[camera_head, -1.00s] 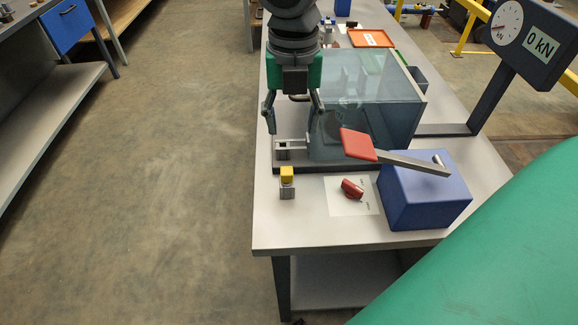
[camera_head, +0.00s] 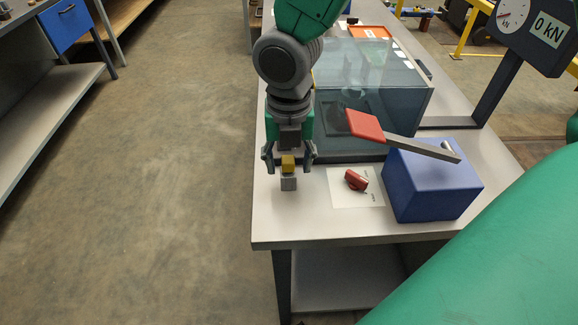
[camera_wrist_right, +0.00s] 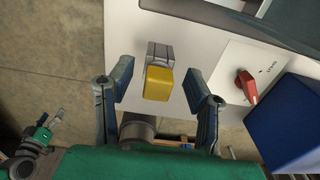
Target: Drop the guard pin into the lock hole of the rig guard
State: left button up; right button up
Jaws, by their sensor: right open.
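The guard pin (camera_head: 288,162) has a yellow block-shaped head and stands upright in a small grey holder (camera_head: 289,183) near the table's left edge. It also shows in the right wrist view (camera_wrist_right: 158,84), between the fingers. My right gripper (camera_head: 289,156) is open, with one finger on each side of the yellow head and visible gaps between. The rig guard (camera_head: 385,95) is a clear box on the table behind the pin. My right arm hides its left end, and I cannot see the lock hole.
A blue box (camera_head: 430,188) with a red-ended lever (camera_head: 365,126) stands to the right. A red knob (camera_head: 356,180) sits on a white sheet (camera_head: 372,198) between box and pin. A gauge post reading 0 kN (camera_head: 500,85) stands behind. The table's front strip is clear.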

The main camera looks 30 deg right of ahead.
jog(key=shift+a+r, duration=0.1)
jog(key=shift+a, duration=0.3)
grip_shut()
jog(key=shift+d+r, duration=0.1)
jog(key=shift+d, duration=0.25)
